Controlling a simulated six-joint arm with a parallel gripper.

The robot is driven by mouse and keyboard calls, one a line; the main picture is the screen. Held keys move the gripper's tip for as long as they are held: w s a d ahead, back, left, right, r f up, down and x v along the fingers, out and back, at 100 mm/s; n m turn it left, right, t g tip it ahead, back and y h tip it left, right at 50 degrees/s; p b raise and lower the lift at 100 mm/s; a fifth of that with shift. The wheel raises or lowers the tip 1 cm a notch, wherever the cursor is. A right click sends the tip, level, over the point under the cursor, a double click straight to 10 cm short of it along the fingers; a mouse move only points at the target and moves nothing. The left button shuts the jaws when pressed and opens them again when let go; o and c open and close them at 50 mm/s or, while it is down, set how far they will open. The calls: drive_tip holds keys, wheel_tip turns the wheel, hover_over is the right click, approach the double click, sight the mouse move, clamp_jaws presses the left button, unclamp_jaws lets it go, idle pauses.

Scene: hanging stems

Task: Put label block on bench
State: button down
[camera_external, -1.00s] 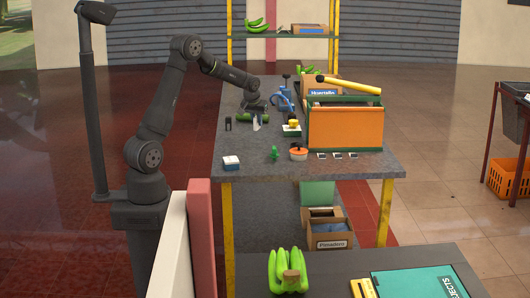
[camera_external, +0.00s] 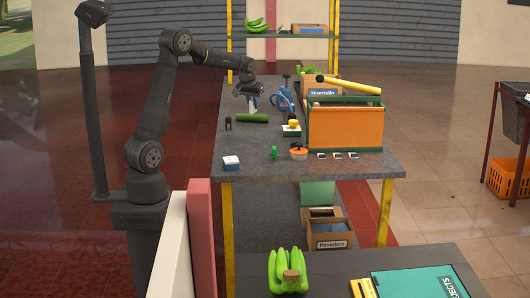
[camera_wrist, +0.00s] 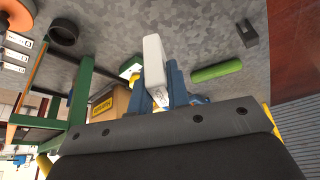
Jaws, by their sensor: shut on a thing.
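The label block is a white, narrow piece with small dark marks at one end; in the wrist view the label block (camera_wrist: 154,62) juts out from my gripper. My gripper (camera_external: 251,95) is shut on it and holds it above the bench (camera_external: 238,142), pointing down. In the external view the label block (camera_external: 253,104) looks small, and its upper end is hidden by my gripper.
A green cucumber-like piece (camera_external: 252,118) lies just in front of the held block. A blue tool (camera_external: 285,101), a yellow-topped block (camera_external: 292,127) and an orange crate (camera_external: 345,127) stand to the right.

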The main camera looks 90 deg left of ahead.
drive_tip(key=w+d+m, duration=0.3)
drive_tip(key=w+d, duration=0.6)
drive_tip(key=w, duration=0.2)
drive_tip(key=w+d+m+t+h, duration=0.1)
drive_tip(key=w+d+m, duration=0.35)
drive_tip(key=d, duration=0.75)
drive_tip(key=w+d+m+t+h, duration=0.1)
drive_tip(key=w+d, duration=0.6)
drive_tip(key=d, duration=0.5)
drive_tip(key=w+d+m+h, duration=0.25)
drive_tip(key=w+d, duration=0.25)
drive_tip(key=d, duration=0.7)
drive_tip(key=m+h, duration=0.3)
drive_tip(key=m, duration=0.8)
hover_over(323, 263)
drive_tip(key=s+a, duration=0.1)
drive_tip(key=a, duration=0.1)
drive_tip(key=shift+g, duration=0.4)
drive_tip(key=f, duration=1.1)
drive_tip(key=shift+s+d, duration=0.2)
drive_tip(key=shift+d, duration=0.05)
drive_tip(key=shift+f, duration=2.05)
